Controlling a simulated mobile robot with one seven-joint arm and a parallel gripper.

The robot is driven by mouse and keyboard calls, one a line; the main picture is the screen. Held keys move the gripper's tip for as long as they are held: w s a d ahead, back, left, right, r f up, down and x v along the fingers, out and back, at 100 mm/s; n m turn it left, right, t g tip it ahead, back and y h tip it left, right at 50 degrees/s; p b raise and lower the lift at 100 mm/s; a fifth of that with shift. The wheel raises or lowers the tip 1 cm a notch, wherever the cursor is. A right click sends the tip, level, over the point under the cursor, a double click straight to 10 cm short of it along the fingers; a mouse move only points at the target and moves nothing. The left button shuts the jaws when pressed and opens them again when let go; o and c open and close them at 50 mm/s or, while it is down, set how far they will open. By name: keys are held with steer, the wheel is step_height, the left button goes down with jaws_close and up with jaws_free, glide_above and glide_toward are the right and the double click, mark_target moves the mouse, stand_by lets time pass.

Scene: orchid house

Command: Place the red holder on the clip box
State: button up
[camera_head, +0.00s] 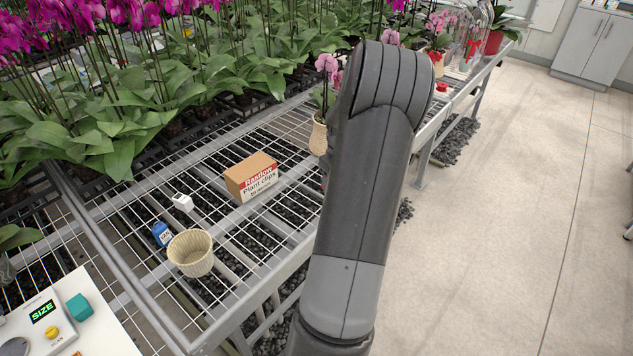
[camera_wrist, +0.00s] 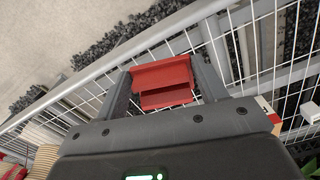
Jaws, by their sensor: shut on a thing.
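The clip box (camera_head: 252,177), a brown carton with a white and red "Plant clips" label, stands on the wire mesh bench left of my arm in the head view. A small part of a carton with a red and white label, which looks like the clip box, shows at the right edge of the wrist view (camera_wrist: 270,116). The red holder (camera_wrist: 163,84) is between the two fingers of my gripper (camera_wrist: 164,76), which is shut on it. The holder appears over the bench edge. My arm hides the gripper in the head view.
Dense orchids fill the back. Bare mesh surrounds the box.

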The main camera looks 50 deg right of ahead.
steer(key=shift+w+r, duration=0.25)
steer(key=shift+r, duration=0.15)
steer(key=w+a+r+n, duration=0.1)
steer(key=w+a+r, duration=0.25)
steer(key=w, duration=0.35)
steer(key=w+a+r+n, duration=0.2)
steer(key=w+r, duration=0.3)
steer(key=w, duration=0.3)
glide_above(252, 177)
step_height(252, 177, down, 7)
steer(key=shift+s+f, duration=0.1)
steer(key=shift+f, duration=1.7)
steer(key=shift+f, duration=0.1)
steer(key=o, duration=0.7)
steer(key=shift+f, duration=0.1)
steer(key=o, duration=0.4)
